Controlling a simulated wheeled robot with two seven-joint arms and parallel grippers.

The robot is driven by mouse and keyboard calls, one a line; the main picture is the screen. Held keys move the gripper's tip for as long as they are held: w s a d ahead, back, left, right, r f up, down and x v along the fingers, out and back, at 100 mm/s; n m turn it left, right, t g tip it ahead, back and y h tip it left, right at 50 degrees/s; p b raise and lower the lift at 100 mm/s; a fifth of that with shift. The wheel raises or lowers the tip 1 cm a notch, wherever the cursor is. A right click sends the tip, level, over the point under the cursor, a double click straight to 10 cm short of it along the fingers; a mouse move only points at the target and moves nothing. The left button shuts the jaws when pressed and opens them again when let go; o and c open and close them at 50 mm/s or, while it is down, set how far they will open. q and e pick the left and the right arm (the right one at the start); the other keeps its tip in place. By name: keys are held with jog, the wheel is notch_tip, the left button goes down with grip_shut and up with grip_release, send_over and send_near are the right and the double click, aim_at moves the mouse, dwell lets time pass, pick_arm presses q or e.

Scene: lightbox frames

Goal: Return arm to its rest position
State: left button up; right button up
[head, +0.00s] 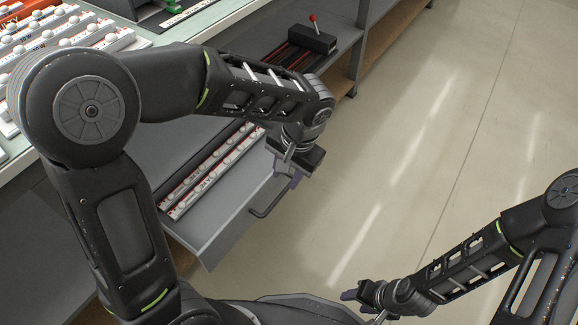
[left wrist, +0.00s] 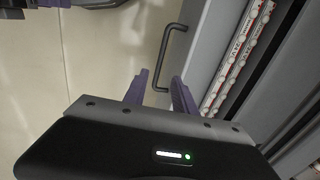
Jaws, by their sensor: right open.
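My left arm reaches across the left half of the head view. My left gripper (head: 290,176) is beside the open grey drawer, near its dark bar handle (head: 268,203). My right gripper (head: 352,294) is low in the head view over the floor, open and away from the furniture.
The open drawer (head: 225,232) holds red-and-white strips with white bulbs (head: 205,178). More bulb strips (head: 60,35) lie on the worktop at upper left. A black box with a red-topped lever (head: 312,38) stands on a shelf. The floor (head: 420,150) at right is clear.

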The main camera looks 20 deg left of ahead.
pick_arm(q)
jog(key=w+d+f+t+h, duration=0.2)
jog(key=d+f+h, duration=0.4)
jog(key=d+f, duration=0.5)
jog(key=s+a+f+n+g, duration=0.25)
jog(key=s+f+n, duration=0.25)
jog(key=s+f, duration=1.2)
notch_tip(320, 180, up, 25)
jog(key=p, duration=2.5)
jog(key=shift+r+t, duration=0.2)
jog(key=shift+t, duration=0.15)
